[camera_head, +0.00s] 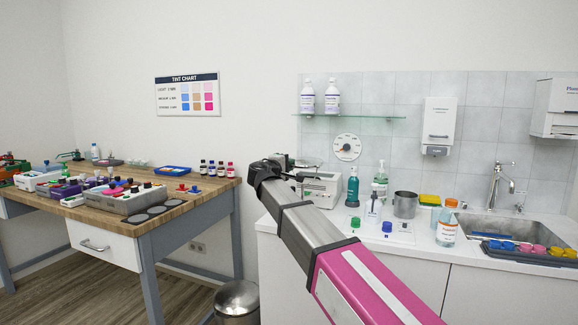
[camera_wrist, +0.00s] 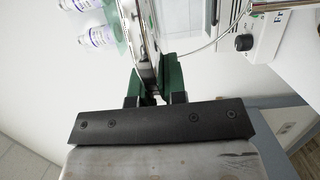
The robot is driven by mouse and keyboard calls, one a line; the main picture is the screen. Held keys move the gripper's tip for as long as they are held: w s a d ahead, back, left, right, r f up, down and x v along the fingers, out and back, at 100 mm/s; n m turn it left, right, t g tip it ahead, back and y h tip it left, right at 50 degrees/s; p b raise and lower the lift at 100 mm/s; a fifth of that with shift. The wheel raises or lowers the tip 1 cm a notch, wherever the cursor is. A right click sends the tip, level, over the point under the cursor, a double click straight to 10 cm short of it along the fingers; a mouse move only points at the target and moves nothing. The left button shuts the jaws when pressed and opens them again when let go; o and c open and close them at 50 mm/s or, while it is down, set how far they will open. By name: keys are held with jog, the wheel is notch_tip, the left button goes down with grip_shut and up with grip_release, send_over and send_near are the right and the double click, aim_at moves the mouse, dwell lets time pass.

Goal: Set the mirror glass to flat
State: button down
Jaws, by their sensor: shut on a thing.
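In the wrist view the mirror glass (camera_wrist: 143,36) seems to be the thin silver-rimmed disc, seen almost edge-on. My gripper (camera_wrist: 155,84) has its green fingers closed around the near edge of this disc, where a grey metal part shows between them. I cannot tell its exact tilt. In the head view my arm reaches to the left of the counter, and my gripper (camera_head: 268,167) is at its far end. My wrist hides the fingertips and most of the held thing there.
A white device (camera_head: 321,189) stands on the counter just behind my wrist; its black knob (camera_wrist: 244,42) shows close by in the wrist view. Soap bottles (camera_head: 352,187) stand right of it. The wooden workbench (camera_head: 195,205) is at left.

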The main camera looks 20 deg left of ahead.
jog(key=c, duration=1.2)
grip_release()
jog(key=shift+o, duration=0.2)
jog(key=v, duration=1)
jog(key=shift+s, duration=0.4)
jog(key=shift+a, duration=0.15)
